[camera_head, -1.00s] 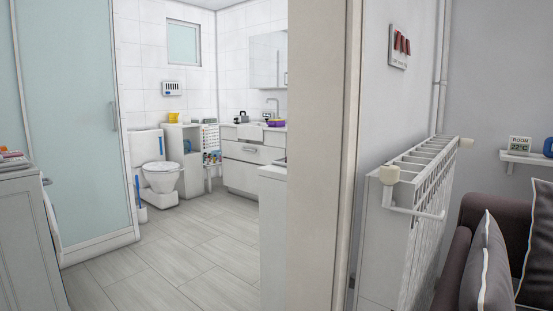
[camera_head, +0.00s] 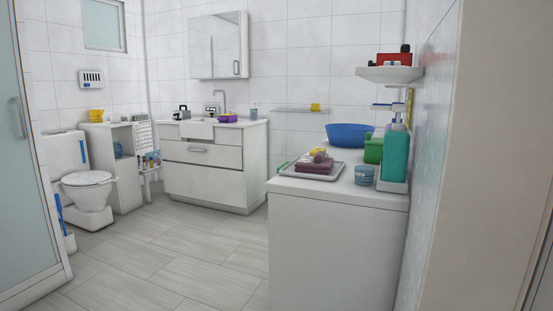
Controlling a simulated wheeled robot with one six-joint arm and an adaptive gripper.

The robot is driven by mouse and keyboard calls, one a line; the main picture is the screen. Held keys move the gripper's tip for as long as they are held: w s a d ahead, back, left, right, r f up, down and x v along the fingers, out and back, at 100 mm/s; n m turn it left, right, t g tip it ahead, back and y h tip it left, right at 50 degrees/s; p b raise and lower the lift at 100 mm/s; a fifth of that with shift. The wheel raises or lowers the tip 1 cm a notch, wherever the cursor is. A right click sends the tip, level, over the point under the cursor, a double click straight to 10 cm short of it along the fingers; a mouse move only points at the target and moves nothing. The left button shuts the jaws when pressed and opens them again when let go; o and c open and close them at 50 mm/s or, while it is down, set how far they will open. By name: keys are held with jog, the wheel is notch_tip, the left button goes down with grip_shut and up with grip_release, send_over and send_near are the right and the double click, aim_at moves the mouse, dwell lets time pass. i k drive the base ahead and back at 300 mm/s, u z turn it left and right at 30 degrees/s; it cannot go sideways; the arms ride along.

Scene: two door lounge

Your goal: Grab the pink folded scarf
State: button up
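No thing that I can clearly name as a pink folded scarf shows. On the white cabinet (camera_head: 340,245) at the right, a grey tray (camera_head: 283,179) holds a dark maroon-pink folded cloth (camera_head: 314,168). A small mauve item (camera_head: 320,156) and a yellow item (camera_head: 314,150) lie on or behind it; they are too small to tell. My gripper is not in view.
A teal container (camera_head: 396,155), a green box (camera_head: 373,151), a blue bowl (camera_head: 350,132) and a blue-grey jar (camera_head: 364,175) share the cabinet top. A sink unit (camera_head: 213,172) and a toilet (camera_head: 86,190) stand further back. The tiled floor (camera_head: 180,250) between is clear.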

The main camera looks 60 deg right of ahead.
aim_at(317, 164)
jog(key=i, duration=1.65)
jog(key=z, duration=3.45)
